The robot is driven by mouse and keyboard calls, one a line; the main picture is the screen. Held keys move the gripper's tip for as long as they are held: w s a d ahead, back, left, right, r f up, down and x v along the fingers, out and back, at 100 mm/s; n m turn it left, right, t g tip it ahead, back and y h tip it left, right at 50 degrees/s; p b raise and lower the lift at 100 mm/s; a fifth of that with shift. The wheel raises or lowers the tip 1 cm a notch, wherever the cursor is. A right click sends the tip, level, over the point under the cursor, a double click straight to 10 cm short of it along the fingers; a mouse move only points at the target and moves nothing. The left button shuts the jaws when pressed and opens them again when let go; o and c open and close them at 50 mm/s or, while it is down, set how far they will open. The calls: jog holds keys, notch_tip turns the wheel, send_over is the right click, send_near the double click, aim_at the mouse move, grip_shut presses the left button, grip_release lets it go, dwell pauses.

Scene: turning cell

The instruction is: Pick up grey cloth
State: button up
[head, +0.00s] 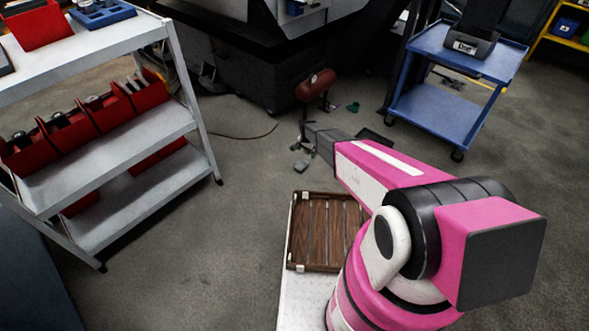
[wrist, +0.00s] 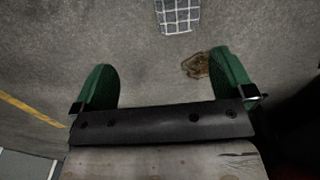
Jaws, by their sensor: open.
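The grey cloth (wrist: 180,15) has a pale grid pattern and lies on the concrete floor at the top of the wrist view, cut off by the frame edge. In the head view my arm reaches away toward the upper left; I cannot clearly make out the fingers or the cloth there.
A white trolley (head: 165,125) with red bins stands left, a blue cart (head: 435,108) right. A red cylindrical object (head: 315,85) is near the arm's far end. A wooden slatted tray (head: 291,225) lies in front.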

aim_at(302, 165)
jog(key=a+f, duration=0.1)
jog(key=f, duration=0.1)
jog(key=w+a+f, duration=0.1)
jog(key=shift+a+f, duration=0.3)
jog(key=shift+f, duration=0.05)
notch_tip(302, 165, down, 10)
jog(key=shift+w+f, duration=0.1)
jog(key=shift+w, duration=0.05)
jog(key=c, duration=1)
